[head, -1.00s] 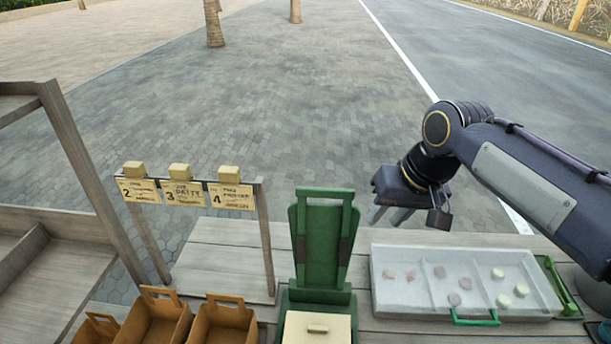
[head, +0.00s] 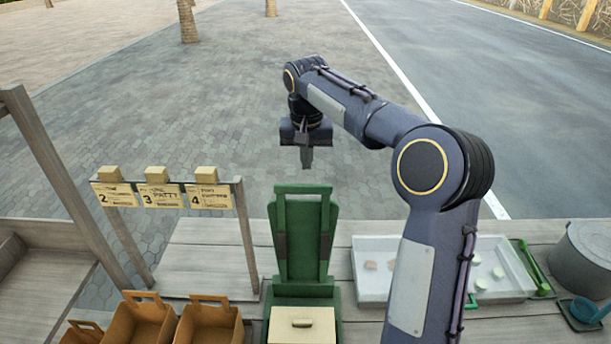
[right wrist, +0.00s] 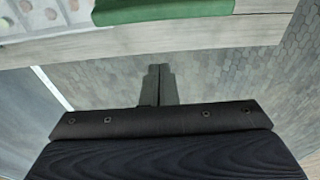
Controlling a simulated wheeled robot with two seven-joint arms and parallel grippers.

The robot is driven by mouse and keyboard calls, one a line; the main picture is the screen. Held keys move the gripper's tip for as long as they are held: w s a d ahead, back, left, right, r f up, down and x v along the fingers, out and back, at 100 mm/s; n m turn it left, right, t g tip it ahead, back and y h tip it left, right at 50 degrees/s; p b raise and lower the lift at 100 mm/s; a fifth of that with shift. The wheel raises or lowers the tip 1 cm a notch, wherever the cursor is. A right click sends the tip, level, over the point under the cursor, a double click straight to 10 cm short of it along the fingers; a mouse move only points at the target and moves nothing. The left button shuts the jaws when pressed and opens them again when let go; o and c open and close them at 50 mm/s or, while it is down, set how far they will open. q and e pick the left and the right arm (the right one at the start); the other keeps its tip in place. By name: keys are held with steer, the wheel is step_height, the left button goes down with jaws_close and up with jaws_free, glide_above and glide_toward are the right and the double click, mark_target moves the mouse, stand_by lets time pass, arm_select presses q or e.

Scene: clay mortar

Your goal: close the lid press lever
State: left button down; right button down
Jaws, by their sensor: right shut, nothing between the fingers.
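The green lid press (head: 328,298) stands on the wooden table, with its green lever (head: 303,240) raised upright at the back. A pale lid block with a small handle (head: 302,324) sits at its front. My right gripper (head: 307,164) is shut and empty, pointing down above and behind the top of the lever, apart from it. In the right wrist view the shut fingers (right wrist: 158,86) show below a green part of the press (right wrist: 160,10). My left gripper is not in view.
A white tray (head: 370,292) with round pieces lies right of the press, partly hidden by my right arm. A grey pot (head: 585,258) stands at the far right. Brown boxes (head: 210,325) and a sign rack (head: 160,190) are on the left.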

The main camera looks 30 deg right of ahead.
steer(key=s+a+f, duration=0.1)
steer(key=s+f, duration=0.1)
steer(key=s, duration=0.1)
steer(key=shift+a+f+p, duration=0.15)
steer(key=shift+a+p, duration=0.2)
steer(key=shift+a, duration=0.05)
